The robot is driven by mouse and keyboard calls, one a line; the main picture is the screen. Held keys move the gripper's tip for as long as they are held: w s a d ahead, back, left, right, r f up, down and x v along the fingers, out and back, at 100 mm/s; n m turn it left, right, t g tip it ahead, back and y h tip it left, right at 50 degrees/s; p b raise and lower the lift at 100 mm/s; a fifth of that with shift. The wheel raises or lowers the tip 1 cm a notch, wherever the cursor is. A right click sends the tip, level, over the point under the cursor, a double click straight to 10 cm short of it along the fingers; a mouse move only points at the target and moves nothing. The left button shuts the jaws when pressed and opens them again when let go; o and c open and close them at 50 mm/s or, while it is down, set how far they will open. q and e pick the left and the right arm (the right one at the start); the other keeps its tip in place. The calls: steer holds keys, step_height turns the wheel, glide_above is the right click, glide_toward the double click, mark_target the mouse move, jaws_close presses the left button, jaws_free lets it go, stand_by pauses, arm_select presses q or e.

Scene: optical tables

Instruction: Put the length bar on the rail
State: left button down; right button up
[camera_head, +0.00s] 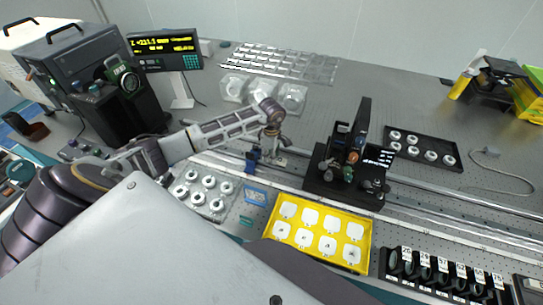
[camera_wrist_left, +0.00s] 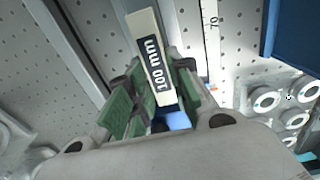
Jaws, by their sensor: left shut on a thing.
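The length bar (camera_wrist_left: 150,62) is a pale bar with a dark label reading "100 mm" in the left wrist view. My left gripper (camera_wrist_left: 152,95) is shut on it, with green finger pads on both sides. In the head view my left gripper (camera_head: 271,138) reaches down over the rail (camera_head: 430,208), left of the black stage. The rail is a long metal track running across the table. A scale strip (camera_wrist_left: 211,28) with the number 70 lies beside the bar in the wrist view. I cannot tell whether the bar touches the rail. My right gripper is not in view.
A black stage with optics (camera_head: 345,180) stands on the rail. A yellow tray (camera_head: 268,233) holds white square pieces in front. Clear trays with ring-shaped parts (camera_head: 205,190) lie left of it. A black tray (camera_head: 455,150) is behind the rail. The rail right of the stage looks clear.

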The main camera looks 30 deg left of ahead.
arm_select(q)
steer(key=shift+f, duration=0.25)
steer(key=shift+f, duration=0.15)
steer(key=c, duration=1.4)
jaws_free()
steer(key=shift+o, duration=0.6)
steer(key=shift+r, duration=0.2)
